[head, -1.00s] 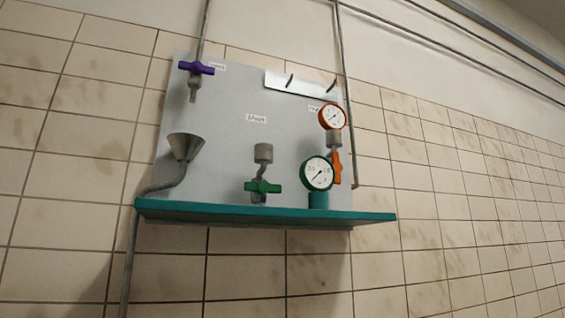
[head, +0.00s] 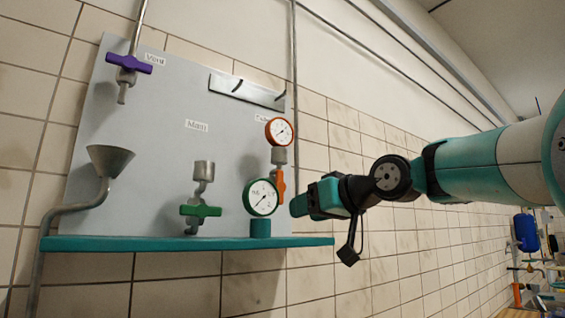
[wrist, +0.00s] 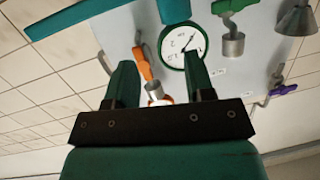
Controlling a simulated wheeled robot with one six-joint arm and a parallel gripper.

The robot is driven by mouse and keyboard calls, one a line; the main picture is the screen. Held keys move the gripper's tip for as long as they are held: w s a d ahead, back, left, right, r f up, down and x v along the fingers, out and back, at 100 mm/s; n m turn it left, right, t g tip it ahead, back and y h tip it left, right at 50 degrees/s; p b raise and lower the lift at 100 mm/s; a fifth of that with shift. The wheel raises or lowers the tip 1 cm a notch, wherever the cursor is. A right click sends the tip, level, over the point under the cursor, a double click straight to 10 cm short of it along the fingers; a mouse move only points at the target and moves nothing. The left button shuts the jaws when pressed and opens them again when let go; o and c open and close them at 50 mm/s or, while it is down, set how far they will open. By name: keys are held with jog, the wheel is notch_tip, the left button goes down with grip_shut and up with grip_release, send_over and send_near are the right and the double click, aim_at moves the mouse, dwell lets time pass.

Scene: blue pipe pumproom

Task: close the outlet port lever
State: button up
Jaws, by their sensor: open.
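An orange lever (head: 281,187) hangs upright under the grey fitting (head: 279,156) of the red-rimmed gauge (head: 279,131) on the panel's right side. The label above that gauge is partly hidden and I cannot read it fully. My gripper (head: 297,204) is just right of the orange lever in the head view, pointing left. In the wrist view, which is upside down, the orange lever (wrist: 142,64) shows between and beyond the open fingers of my gripper (wrist: 159,68), closer to the left finger. I see no contact with the lever.
A green-rimmed gauge (head: 261,197) stands close left of the orange lever. A green lever (head: 200,210), a purple lever (head: 129,63) and a funnel (head: 108,160) are farther left. A teal shelf (head: 180,243) juts out below. Right of the panel is bare tiled wall.

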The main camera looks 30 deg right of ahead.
jog(key=s+d+r+t+h+p, duration=0.1)
jog(key=s+d+r+t+h, duration=0.1)
jog(key=d+r, duration=0.5)
jog(key=p, duration=0.8)
send_near(281, 178)
jog(key=w, duration=0.7)
jog(key=shift+w+a+r, duration=0.1)
jog(key=shift+w+a, duration=0.05)
jog(key=shift+w, duration=0.85)
